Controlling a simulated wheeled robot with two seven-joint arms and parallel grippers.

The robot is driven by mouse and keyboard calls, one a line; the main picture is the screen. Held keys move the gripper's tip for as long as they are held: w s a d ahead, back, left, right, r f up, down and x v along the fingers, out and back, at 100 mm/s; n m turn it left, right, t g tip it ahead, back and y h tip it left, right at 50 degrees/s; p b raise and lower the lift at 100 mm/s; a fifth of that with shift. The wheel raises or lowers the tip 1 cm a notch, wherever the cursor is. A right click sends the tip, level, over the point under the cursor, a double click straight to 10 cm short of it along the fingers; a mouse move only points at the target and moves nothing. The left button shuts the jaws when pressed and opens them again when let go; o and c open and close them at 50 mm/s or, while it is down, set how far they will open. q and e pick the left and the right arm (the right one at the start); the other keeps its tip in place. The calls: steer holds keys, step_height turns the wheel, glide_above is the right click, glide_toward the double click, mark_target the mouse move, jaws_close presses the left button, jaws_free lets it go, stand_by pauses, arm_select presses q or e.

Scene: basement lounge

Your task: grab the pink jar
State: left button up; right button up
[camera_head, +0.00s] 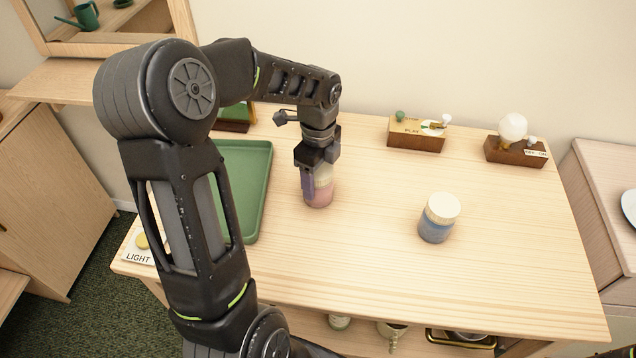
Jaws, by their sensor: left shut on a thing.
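The pink jar (318,194) stands upright on the light wooden table, right of the green tray. Its upper part and pale lid are partly hidden by my gripper. My left gripper (317,178) points down over the jar and is shut on it, with a finger along its left side. The jar looks to be at the table surface; I cannot tell if it is lifted.
A blue jar (436,226) with a cream lid stands to the right. A green tray (256,190) lies left, partly behind my arm. Wooden boxes with a dial (416,141) and a bulb (514,152) stand at the back. The table's front right is clear.

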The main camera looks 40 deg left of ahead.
arm_select(q)
step_height(320, 180, up, 10)
steer(key=shift+r+b, duration=0.1)
steer(key=shift+b, duration=0.25)
